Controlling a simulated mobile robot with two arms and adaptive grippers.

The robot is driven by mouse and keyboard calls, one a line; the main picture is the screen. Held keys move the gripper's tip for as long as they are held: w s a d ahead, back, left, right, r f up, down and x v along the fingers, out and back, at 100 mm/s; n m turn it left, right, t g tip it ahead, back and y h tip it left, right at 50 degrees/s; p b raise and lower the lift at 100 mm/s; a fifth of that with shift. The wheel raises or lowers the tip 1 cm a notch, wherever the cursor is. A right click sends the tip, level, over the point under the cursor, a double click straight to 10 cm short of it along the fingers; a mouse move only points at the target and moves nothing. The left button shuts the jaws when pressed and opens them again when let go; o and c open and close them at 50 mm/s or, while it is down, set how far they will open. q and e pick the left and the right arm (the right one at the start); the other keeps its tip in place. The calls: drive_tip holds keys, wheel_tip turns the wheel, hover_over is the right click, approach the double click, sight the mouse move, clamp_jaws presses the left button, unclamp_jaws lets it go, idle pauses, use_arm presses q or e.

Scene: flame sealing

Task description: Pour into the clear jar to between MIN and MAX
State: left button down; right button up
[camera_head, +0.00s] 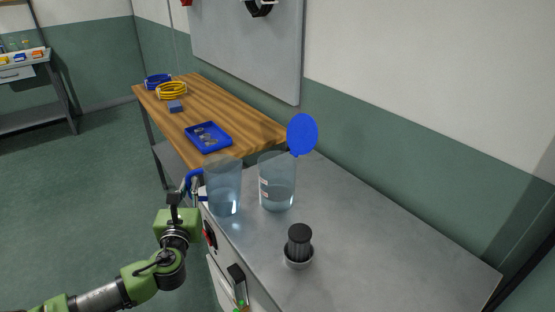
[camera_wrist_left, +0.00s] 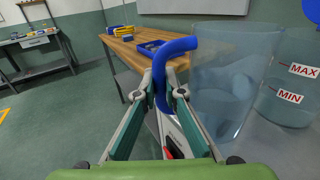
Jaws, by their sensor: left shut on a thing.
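A clear pitcher (camera_head: 225,190) with a blue handle (camera_head: 194,181) is upright at the left edge of the grey counter, with liquid inside. My left gripper (camera_head: 188,194) is shut on the blue handle, which also shows between the fingers in the left wrist view (camera_wrist_left: 165,75). I cannot tell whether the pitcher touches the counter. The clear jar (camera_head: 277,172) stands just right of it, with its blue lid (camera_head: 303,133) raised open. The jar holds some liquid; its MAX and MIN labels show in the left wrist view (camera_wrist_left: 303,70). The exact level against them is unclear. My right gripper is out of view.
A black knurled knob in a metal cup (camera_head: 299,245) stands on the counter (camera_head: 390,235) in front of the jar. The right part of the counter is clear. Behind is a wooden bench (camera_head: 225,108) with a blue tray (camera_head: 208,136) and cable coils (camera_head: 171,91).

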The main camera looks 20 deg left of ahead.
sight(202, 169)
use_arm(q)
drive_tip(key=w+d+r+m+p, duration=0.1)
drive_tip(key=r+p, duration=0.2)
drive_tip(key=d+r+m+p, duration=0.1)
drive_tip(key=r+m+p, duration=0.1)
drive_tip(key=r+p, duration=0.1)
drive_tip(key=w+d+r+m+g+p, duration=0.1)
drive_tip(key=r+m+p, duration=0.1)
drive_tip(key=r+p, duration=0.1)
drive_tip(key=shift+w+d+r+p, duration=0.1)
drive_tip(key=shift+w+r+p, duration=0.25)
drive_tip(key=shift+p, duration=0.35)
drive_tip(key=r+m+p, duration=0.1)
drive_tip(key=w+d+r+m+p, duration=0.1)
drive_tip(key=r+p, duration=0.1)
drive_tip(key=d+r+m+p, duration=0.1)
drive_tip(key=shift+w+d+r+g, duration=0.15)
drive_tip(key=shift+w+g, duration=0.25)
drive_tip(key=shift+w+d+r+m+y+p, duration=0.25)
drive_tip(key=shift+d+m+y+p, duration=0.1)
drive_tip(key=shift+m, duration=0.35)
drive_tip(key=shift+w+d+r+m+p, duration=0.3)
drive_tip(key=shift+r+m, duration=0.1)
drive_tip(key=shift+r, duration=0.15)
drive_tip(key=shift+w+d+r+m+g, duration=0.15)
drive_tip(key=shift+d+r+m+g, duration=0.1)
drive_tip(key=shift+r+m+g, duration=0.2)
idle(0.8)
